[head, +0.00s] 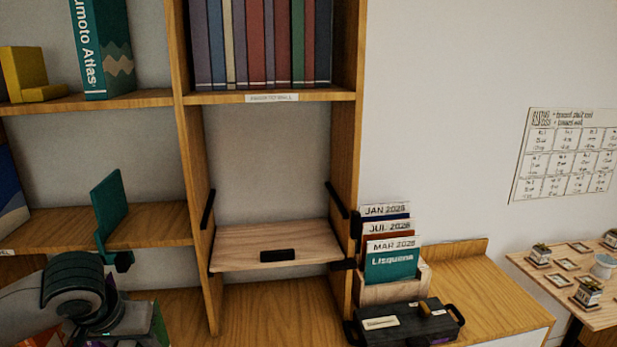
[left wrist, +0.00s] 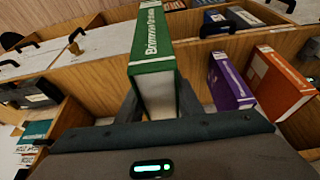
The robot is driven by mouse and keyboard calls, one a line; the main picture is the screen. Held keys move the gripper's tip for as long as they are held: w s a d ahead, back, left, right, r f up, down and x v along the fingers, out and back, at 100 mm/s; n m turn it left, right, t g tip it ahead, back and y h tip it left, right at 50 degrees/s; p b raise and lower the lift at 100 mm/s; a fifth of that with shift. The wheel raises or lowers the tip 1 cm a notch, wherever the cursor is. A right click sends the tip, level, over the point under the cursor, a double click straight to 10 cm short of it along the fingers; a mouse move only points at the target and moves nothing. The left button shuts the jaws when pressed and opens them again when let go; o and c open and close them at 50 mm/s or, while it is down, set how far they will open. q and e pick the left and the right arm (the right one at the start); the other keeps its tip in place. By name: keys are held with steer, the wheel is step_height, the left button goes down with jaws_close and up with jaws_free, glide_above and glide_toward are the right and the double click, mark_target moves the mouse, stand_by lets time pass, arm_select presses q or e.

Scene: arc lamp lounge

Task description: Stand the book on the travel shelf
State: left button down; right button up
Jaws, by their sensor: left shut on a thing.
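My left gripper (head: 140,321) is at the lower left of the head view, below the middle-left shelf (head: 160,222). In the left wrist view the left gripper (left wrist: 158,100) is shut on a green book (left wrist: 153,45) with white lettering on its spine. In the head view only a dark green part of the book (head: 159,326) shows beside the gripper. The middle-left shelf has a label cut off at the picture's left edge, ending in "EL". A teal upright plate (head: 107,205), like a bookend, stands on it. My right gripper is out of view.
A blue book (head: 10,200) stands at that shelf's far left. A vertical divider (head: 197,200) is to the right. Purple (left wrist: 228,82) and orange (left wrist: 278,82) books stand near the gripper.

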arm_select(q)
steer(key=w+d+m, duration=0.1)
steer(key=w+d, duration=0.1)
steer(key=d, duration=0.5)
steer(key=w+d+m, duration=0.1)
steer(key=w+d, duration=0.1)
steer(key=d, duration=0.5)
steer(key=shift+w+d+f+h, duration=0.25)
steer(key=shift+f+h, duration=0.05)
steer(key=shift+f, duration=0.1)
stand_by(0.6)
